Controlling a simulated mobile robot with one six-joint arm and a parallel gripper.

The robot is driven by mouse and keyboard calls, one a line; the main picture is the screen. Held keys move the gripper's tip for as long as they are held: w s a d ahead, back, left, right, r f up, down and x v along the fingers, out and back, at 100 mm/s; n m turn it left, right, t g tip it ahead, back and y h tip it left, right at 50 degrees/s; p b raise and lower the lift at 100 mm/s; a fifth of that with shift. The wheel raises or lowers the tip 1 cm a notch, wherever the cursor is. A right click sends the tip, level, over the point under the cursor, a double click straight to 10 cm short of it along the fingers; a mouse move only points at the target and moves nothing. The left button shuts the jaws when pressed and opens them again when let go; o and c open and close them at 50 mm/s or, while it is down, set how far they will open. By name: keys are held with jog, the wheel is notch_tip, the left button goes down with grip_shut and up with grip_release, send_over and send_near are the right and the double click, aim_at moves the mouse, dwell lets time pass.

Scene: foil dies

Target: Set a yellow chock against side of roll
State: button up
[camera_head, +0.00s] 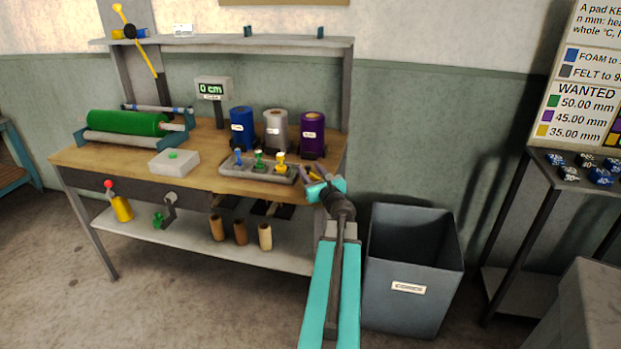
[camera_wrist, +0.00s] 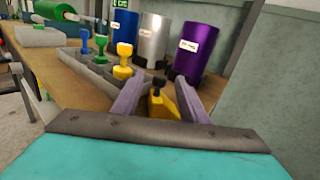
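A yellow chock (camera_wrist: 163,104) with a dark top sits between the two fingers of my gripper (camera_wrist: 160,95). The fingers appear closed on it. In the head view my gripper (camera_head: 314,174) is at the right front edge of the bench, with a bit of yellow between its fingers. A blue roll (camera_head: 242,127), a silver roll (camera_head: 276,131) and a purple roll (camera_head: 313,135) stand upright at the back right of the bench, beyond my gripper. Small dark pieces show at their bases. A green roll (camera_head: 128,122) lies on a blue-ended stand at the left.
A white box with a green button (camera_head: 173,163) and a display reading 0 cm (camera_head: 213,89) are on the bench. A grey bin (camera_head: 413,258) stands on the floor at right.

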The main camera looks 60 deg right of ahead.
grip_shut()
jog(key=shift+r, duration=0.15)
dwell(0.4)
